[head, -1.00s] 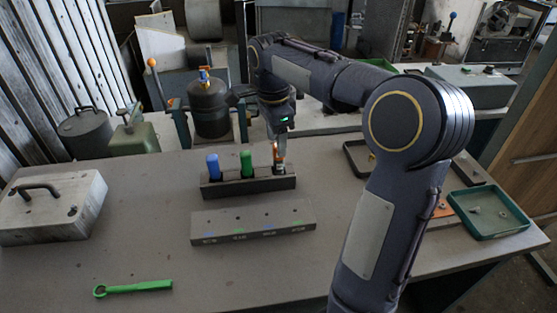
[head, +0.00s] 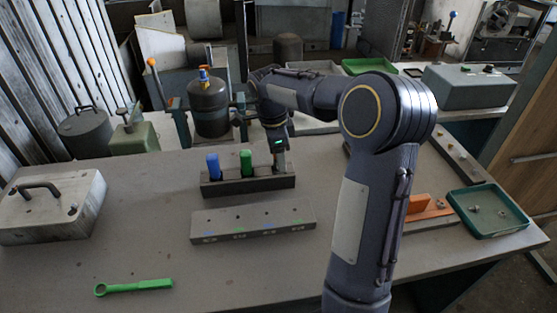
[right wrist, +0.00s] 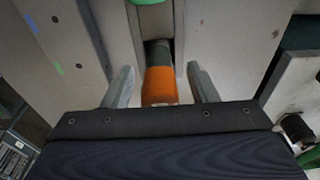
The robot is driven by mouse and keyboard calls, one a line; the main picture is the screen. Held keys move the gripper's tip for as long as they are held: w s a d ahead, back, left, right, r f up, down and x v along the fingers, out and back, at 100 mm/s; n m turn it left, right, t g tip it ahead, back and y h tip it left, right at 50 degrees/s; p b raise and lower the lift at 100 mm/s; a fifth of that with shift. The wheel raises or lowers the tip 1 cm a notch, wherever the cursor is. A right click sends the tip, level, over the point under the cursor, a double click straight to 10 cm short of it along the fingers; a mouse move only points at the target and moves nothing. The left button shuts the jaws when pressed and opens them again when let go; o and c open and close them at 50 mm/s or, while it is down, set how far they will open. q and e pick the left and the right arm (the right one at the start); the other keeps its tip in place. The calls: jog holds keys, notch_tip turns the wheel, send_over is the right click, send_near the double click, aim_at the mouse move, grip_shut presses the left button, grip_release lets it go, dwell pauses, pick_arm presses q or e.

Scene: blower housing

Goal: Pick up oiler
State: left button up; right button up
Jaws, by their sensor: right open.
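A dark rack (head: 250,187) on the table holds upright items: a blue one (head: 213,166), a green one (head: 246,163) and an orange one in the right slot. The orange item (right wrist: 160,86), possibly the oiler, shows in the right wrist view, with a dark part beyond its orange body. In the head view my gripper hides it. My right gripper (head: 281,160) is down at the right end of the rack. Its fingers (right wrist: 162,88) are open, one on each side of the orange body, with a visible gap on both sides. My left gripper is not in view.
A grey block with small holes (head: 253,226) lies in front of the rack. A green wrench (head: 135,287) lies at the front left, a metal block with a handle (head: 50,220) at the left. A green tray (head: 487,212) is at the right. The front middle is clear.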

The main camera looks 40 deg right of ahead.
jog(key=shift+c, duration=0.2)
grip_shut()
jog(key=shift+r, duration=0.1)
jog(key=shift+r, duration=0.5)
notch_tip(320, 180, up, 2)
jog(key=shift+r, duration=0.2)
jog(key=s+a+r, duration=0.3)
jog(key=a+r, duration=0.1)
jog(key=a, duration=0.2)
jog(key=s+a+r, duration=0.2)
jog(key=a+r, duration=0.3)
jog(key=a, duration=0.1)
jog(key=shift+s+a+r+b, duration=0.25)
jog(key=shift+s+a+b, duration=0.1)
jog(key=shift+s+b, duration=0.1)
